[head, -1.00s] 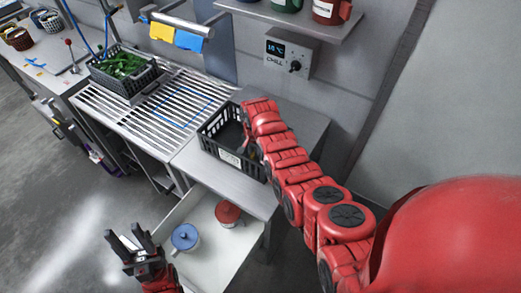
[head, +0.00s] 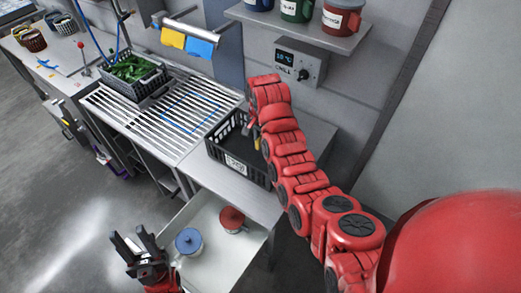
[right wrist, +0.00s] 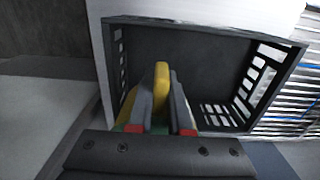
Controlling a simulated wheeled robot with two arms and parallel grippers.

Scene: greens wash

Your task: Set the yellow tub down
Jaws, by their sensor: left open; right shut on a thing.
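The yellow tub shows only in part. In the right wrist view a yellow piece of it (right wrist: 161,85) stands between the fingers of my right gripper (right wrist: 162,105), which is shut on it. In the head view a small yellow bit (head: 257,143) shows beside my right arm, over the right side of the black crate (head: 224,165). Most of the tub is hidden by the gripper and arm. The crate (right wrist: 200,24) looks empty in the wrist view; I cannot tell how high the tub is above its floor.
A slatted drainer (head: 150,118) and a basket of greens (head: 135,72) lie left of the crate. Bare counter (head: 308,138) lies behind my right arm.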

